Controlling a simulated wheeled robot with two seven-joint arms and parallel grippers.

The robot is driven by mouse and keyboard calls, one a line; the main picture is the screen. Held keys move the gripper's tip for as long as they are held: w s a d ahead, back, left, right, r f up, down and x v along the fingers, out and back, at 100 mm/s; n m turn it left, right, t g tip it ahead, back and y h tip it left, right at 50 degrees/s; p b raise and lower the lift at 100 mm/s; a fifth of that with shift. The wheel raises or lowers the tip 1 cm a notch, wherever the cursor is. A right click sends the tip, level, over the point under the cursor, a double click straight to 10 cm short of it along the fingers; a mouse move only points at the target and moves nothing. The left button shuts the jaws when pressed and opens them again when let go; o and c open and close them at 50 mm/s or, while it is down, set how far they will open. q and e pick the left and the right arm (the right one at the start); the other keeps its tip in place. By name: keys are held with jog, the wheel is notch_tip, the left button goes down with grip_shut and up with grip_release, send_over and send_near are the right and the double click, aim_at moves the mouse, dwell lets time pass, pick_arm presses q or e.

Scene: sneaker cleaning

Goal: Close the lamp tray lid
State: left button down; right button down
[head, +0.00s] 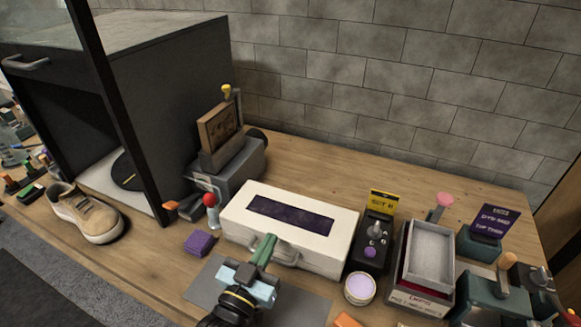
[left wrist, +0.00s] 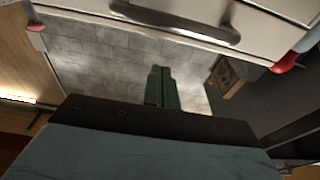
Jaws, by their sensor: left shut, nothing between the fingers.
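A white box with a dark purple window in its top (head: 238,221) stands on the bench and looks like the lamp tray. Its top lies flat; I cannot tell whether it is fully seated. A grey handle (head: 284,257) is on its front side, and the handle also shows in the left wrist view (left wrist: 175,20). My left gripper (head: 266,243) is at the front of the box, beside the handle, with its green fingers together and empty. The fingers also show in the left wrist view (left wrist: 162,72); contact with the box cannot be told. My right gripper is out of view.
A purple block (head: 199,243) and a red-topped post (head: 211,208) are left of the box. A black control unit (head: 371,240) and a grey open tray (head: 429,258) are on its right. A beige sneaker (head: 88,214) sits by the dark cabinet (head: 180,90). Bench behind the box is clear.

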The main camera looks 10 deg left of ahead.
pick_arm(q)
jog(key=p+v, duration=0.2)
jog(key=v, duration=0.7)
jog(key=shift+s+p, duration=0.25)
jog(key=shift+p, duration=0.05)
dwell(0.3)
jog(key=shift+w+a+r, duration=0.1)
